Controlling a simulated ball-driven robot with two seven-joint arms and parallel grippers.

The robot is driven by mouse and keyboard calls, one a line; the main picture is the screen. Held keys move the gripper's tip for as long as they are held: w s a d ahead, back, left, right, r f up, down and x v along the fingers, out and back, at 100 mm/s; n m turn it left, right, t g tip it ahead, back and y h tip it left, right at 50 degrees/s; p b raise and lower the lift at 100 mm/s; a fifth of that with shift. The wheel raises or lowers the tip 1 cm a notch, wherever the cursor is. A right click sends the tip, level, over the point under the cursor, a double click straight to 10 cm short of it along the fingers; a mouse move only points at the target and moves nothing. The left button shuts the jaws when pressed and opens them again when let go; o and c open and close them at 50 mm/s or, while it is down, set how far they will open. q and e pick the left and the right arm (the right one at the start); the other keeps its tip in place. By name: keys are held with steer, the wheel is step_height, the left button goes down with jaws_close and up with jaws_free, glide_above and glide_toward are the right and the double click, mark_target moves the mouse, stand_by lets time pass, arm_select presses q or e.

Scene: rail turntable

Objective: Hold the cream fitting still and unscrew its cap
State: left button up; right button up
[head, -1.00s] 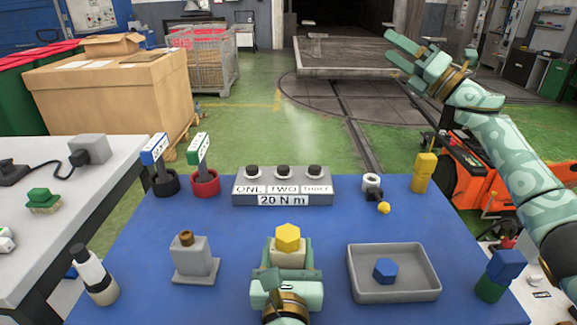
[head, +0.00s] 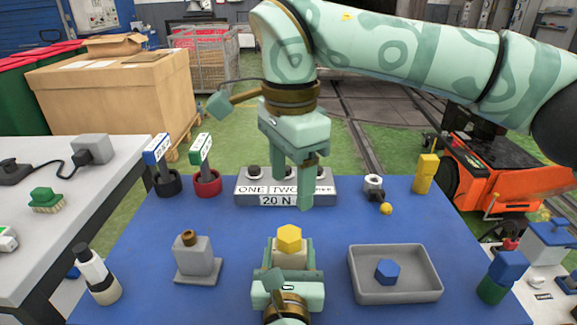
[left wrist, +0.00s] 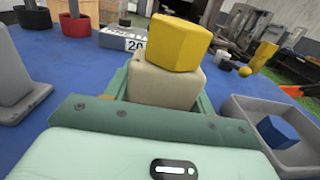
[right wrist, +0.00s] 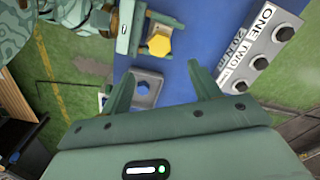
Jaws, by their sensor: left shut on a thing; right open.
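The cream fitting (left wrist: 165,84) stands at the front middle of the blue table, with its yellow six-sided cap (head: 289,238) on top. My left gripper (head: 287,262) is shut on the fitting's body, one finger on each side. The cap shows large in the left wrist view (left wrist: 180,42), sitting on the fitting. My right gripper (head: 306,190) is open and empty, hanging fingers down above the table, behind and above the cap. In the right wrist view the cap (right wrist: 159,44) shows beyond the spread fingers.
A grey tray (head: 432,288) with a blue hex piece (head: 387,271) lies right of the fitting. A grey block with a brown stub (head: 195,262) stands to the left. The labelled three-knob box (head: 245,188) is behind, partly covered by my right gripper.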

mark_target(290, 232)
step_height(290, 232, down, 11)
steer(key=shift+r, duration=0.1)
stand_by(0.3)
steer(key=c, duration=1.1)
